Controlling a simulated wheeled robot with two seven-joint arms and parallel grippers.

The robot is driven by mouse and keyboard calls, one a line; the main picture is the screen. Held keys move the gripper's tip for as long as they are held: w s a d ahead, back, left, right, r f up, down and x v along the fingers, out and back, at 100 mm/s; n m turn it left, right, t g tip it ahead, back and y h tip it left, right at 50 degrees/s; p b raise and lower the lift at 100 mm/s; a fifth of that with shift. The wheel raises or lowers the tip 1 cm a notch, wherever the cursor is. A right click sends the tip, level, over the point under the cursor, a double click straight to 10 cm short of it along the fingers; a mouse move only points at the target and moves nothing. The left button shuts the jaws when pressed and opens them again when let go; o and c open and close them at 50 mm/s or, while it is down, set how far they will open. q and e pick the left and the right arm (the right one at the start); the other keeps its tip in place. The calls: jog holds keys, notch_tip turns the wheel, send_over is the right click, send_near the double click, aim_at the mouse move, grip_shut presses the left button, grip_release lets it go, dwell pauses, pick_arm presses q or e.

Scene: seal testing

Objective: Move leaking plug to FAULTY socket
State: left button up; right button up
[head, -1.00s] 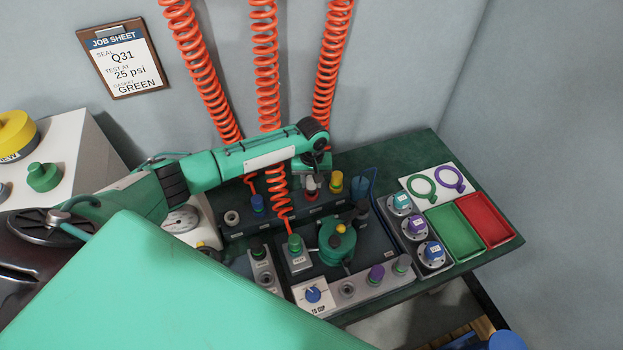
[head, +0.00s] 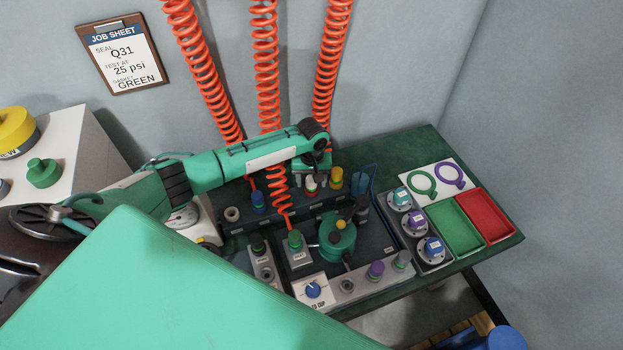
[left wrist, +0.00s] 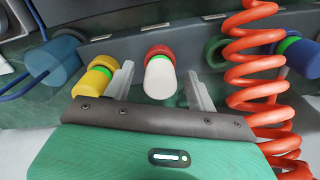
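My left gripper (head: 311,182) is over the back row of the bench. In the left wrist view its fingers (left wrist: 160,88) are open, one on each side of a white plug with a red ring (left wrist: 160,75), with a narrow gap on both sides. In the head view this plug (head: 311,187) is partly hidden by the gripper. A yellow plug (head: 336,178) stands to its right and a blue plug (head: 258,200) to its left. I cannot read any FAULTY label or tell which socket bears it. My right gripper is not in view.
A green round fixture (head: 337,238) stands in the middle. Green (head: 455,245) and red (head: 510,232) trays are at right. Bare bench (head: 405,150) lies behind.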

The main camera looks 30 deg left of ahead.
pick_arm(q)
notch_tip(320, 180, up, 14)
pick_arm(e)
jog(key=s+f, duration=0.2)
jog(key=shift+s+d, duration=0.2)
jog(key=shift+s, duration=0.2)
pick_arm(q)
jog(key=shift+f, duration=0.15)
dwell(0.6)
